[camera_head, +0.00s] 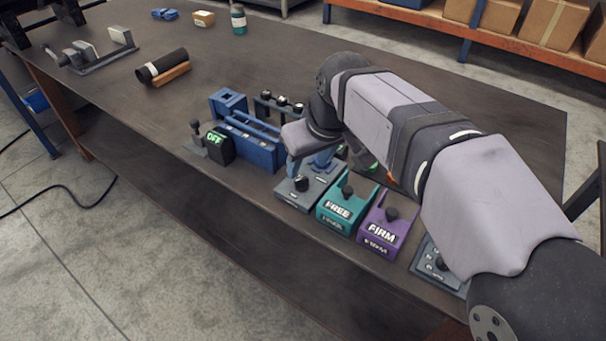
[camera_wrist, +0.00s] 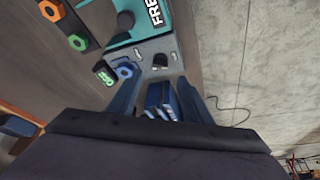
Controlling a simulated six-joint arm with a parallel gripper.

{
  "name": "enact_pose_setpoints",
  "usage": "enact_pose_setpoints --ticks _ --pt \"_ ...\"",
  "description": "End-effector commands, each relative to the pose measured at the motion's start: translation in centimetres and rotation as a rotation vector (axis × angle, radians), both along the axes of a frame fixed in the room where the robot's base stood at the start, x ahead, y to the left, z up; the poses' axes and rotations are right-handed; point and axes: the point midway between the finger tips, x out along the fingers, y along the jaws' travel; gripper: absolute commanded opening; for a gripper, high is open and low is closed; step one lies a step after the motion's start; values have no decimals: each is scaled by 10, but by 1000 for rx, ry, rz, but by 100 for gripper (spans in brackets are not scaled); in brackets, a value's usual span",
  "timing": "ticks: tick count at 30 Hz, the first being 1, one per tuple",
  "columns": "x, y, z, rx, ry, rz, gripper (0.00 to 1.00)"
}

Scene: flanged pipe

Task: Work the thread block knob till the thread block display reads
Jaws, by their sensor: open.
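No block carries a readable "thread" label, so I cannot tell which is the thread block. A teal block (camera_head: 340,209) has a black knob and reads "FREE"; it also shows in the wrist view (camera_wrist: 128,38). A purple block (camera_head: 386,224) with a black knob reads "FIRM". A grey block (camera_head: 293,197) with a black knob (camera_head: 301,183) lies left of the teal one; its knob shows in the wrist view (camera_wrist: 160,60). My gripper (camera_head: 310,166) hangs over the grey block, its fingers open and apart around empty space; they show in the wrist view (camera_wrist: 160,92).
Another grey knob block (camera_head: 438,262) sits at the right under my arm. A black cylinder (camera_head: 162,67) lies further back. The table's front edge is close.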

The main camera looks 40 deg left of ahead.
Motion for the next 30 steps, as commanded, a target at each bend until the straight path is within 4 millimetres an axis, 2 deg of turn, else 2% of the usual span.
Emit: enact_pose_setpoints --ticks 11,24,30 --pt "1 2 -7 6 18 -47 45" --pt "11 18 -54 4 17 -45 45" --pt "14 23 -66 5 16 -45 45"
